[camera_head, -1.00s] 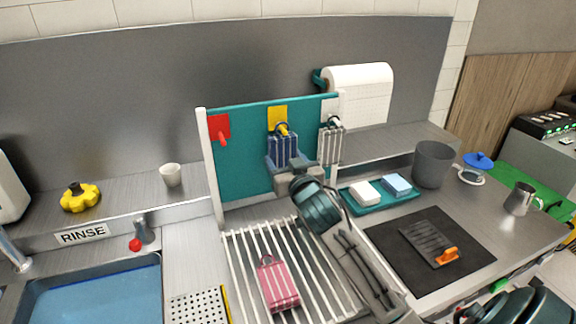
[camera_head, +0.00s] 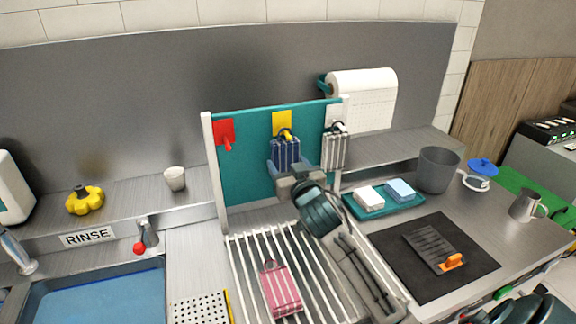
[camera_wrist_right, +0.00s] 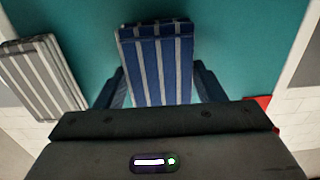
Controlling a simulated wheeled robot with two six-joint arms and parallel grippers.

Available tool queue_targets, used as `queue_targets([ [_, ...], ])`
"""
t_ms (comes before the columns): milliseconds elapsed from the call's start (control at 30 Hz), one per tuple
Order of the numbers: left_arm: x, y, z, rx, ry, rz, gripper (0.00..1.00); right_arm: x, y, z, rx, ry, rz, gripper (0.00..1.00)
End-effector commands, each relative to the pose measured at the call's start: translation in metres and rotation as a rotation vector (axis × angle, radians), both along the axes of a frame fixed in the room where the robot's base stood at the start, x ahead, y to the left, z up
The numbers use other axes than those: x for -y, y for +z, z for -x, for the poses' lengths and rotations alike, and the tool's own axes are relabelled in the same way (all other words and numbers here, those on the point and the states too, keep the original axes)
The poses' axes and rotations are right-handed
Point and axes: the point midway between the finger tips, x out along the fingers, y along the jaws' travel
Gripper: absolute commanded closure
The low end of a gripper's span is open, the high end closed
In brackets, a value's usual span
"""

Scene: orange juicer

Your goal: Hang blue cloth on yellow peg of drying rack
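The blue striped cloth (camera_head: 285,153) hangs upright in front of the teal board of the drying rack (camera_head: 247,180), just below the yellow patch (camera_head: 282,122). A dark loop at its top is at the yellow peg (camera_head: 285,134); it appears to be over it, though the exact contact is too small to tell. My right gripper (camera_head: 292,170) is at the cloth's lower part. In the right wrist view the blue cloth (camera_wrist_right: 163,65) stands between the two spread fingers of the right gripper (camera_wrist_right: 160,88), with gaps at both sides.
A grey striped cloth (camera_head: 335,152) hangs close on the right, at the white peg. The red peg (camera_head: 228,146) is bare. A pink cloth (camera_head: 281,288) lies on the slatted rack below. A teal tray (camera_head: 384,207) with two blocks stands right of the board.

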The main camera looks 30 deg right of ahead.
Motion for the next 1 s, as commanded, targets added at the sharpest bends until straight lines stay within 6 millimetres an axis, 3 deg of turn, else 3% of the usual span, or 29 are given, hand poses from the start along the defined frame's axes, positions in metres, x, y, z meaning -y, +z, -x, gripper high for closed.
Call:
queue_targets([
  [33,0.000,0.000,0.000,0.000,0.000,0.000,0.64,0.000,0.000,0.000,0.000,0.000,0.000,0.27],
  [100,0.000,0.000,0.000,0.000,0.000,0.000,0.64,0.000,0.000,0.000,0.000,0.000,0.000,0.14],
  [467,0.000,-0.002,0.000,0.000,0.000,0.000,0.64,-0.001,-0.001,0.004,-0.001,0.000,0.001,0.14],
  [1000,-0.001,-0.027,-0.004,0.002,0.000,-0.001,0.64,-0.023,-0.002,0.094,0.000,0.001,0.001,0.14],
])
